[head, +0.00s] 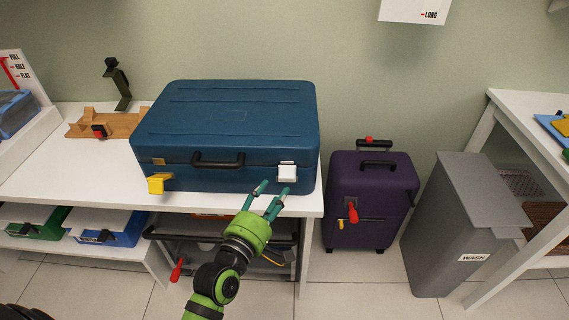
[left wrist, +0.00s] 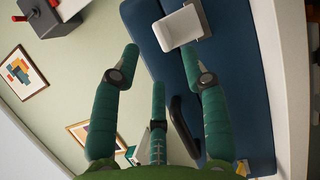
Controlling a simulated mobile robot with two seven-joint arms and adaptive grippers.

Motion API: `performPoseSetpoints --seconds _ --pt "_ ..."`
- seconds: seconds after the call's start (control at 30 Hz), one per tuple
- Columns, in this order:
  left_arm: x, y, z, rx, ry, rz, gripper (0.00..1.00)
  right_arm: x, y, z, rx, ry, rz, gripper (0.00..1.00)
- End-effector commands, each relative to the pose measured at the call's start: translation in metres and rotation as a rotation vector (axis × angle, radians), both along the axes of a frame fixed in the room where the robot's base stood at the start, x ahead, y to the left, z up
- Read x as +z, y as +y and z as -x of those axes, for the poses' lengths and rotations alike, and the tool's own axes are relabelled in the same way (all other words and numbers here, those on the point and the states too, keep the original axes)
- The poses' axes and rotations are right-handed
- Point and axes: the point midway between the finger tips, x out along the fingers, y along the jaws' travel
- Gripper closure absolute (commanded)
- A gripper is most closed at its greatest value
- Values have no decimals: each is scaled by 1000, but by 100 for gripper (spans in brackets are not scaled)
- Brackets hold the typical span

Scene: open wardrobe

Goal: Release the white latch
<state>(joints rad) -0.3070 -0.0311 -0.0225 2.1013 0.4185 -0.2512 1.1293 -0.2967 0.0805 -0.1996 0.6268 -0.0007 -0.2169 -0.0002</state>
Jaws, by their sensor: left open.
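The blue suitcase (head: 225,120) lies closed on the white bench, its black handle (head: 217,162) facing me. The white latch (head: 287,171) is on the right of its front face and lies flat against it. A yellow latch (head: 157,184) at the left sticks out below the lid seam. My left gripper (head: 272,196) is open and empty, just below and in front of the white latch, apart from it. In the left wrist view the white latch (left wrist: 178,27) shows beyond and between the spread fingertips (left wrist: 160,50). My right gripper is not in view.
A purple suitcase (head: 371,200) and a grey bin (head: 455,225) stand on the floor at the right. A wooden stand (head: 112,122) is left of the blue suitcase. The white bench edge (head: 311,205) runs close under the gripper.

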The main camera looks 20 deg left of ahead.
Motion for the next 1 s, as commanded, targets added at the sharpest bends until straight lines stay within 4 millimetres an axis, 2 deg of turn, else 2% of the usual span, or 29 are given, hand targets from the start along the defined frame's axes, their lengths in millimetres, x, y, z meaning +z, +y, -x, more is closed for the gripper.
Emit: performPoseSetpoints --seconds 0.4,0.57,0.8,0.83,0.87,0.9,0.93,1.0 --pt "0 -6 -57 1 -3 -1 55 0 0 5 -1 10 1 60" --pt "0 -7 -66 1 -2 -1 55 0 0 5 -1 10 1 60" --pt "0 -7 -67 1 -2 -1 55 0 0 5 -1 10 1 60" --pt "0 -7 -67 1 -2 -1 63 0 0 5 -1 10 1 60" --pt "0 -7 -67 1 -2 -2 75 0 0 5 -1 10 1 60" --pt "0 -7 -67 1 -2 -2 91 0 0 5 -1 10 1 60" --pt "0 -7 -67 1 -2 -2 100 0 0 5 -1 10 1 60" --pt "0 -7 -67 1 -2 -2 100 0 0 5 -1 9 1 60"
